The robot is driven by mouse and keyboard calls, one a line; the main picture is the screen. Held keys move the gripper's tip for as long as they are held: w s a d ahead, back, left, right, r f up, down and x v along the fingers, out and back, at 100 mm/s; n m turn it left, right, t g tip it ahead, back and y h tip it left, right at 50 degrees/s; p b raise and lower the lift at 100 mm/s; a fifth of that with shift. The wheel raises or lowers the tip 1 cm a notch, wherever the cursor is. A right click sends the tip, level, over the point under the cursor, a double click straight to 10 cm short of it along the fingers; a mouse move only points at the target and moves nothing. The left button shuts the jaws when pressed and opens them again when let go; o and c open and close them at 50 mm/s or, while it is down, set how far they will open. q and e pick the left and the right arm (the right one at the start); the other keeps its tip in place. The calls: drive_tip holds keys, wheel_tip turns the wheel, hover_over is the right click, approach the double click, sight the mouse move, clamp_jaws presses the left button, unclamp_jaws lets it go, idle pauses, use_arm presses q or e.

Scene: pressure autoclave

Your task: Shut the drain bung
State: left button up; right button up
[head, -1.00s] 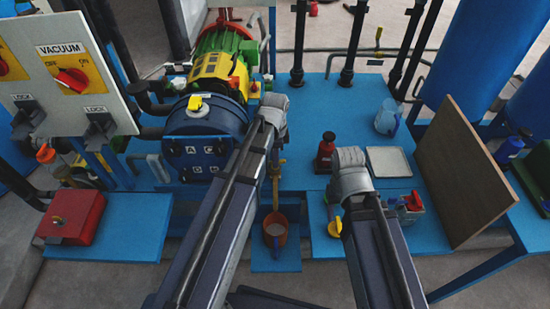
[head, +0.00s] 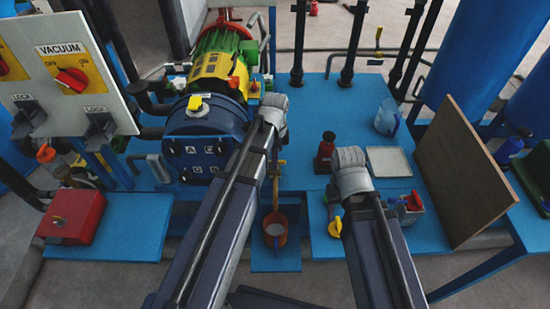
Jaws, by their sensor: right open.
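I cannot make out a bung for certain; my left arm covers part of this area. My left gripper (head: 274,106) is at the right side of the vessel; its fingers are hidden behind the wrist. My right gripper (head: 350,170) is over the blue bench, right of the pipe and cup. Its fingers are mostly hidden by its wrist, and I see nothing held in it.
A yellow-handled part (head: 335,226) lies beside my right wrist. A dark red bottle (head: 325,152), a white tray (head: 388,161), a blue jug (head: 386,118) and a brown board (head: 465,170) stand around the right. A red box (head: 72,218) and the VACUUM panel (head: 68,70) are left.

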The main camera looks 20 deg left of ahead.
use_arm(q)
drive_tip(key=shift+o, duration=1)
wheel_tip(320, 180, up, 8)
drive_tip(key=p, duration=0.8)
drive_tip(key=shift+f, duration=0.1)
use_arm(e)
wheel_tip(320, 180, up, 8)
drive_tip(key=shift+f, duration=0.1)
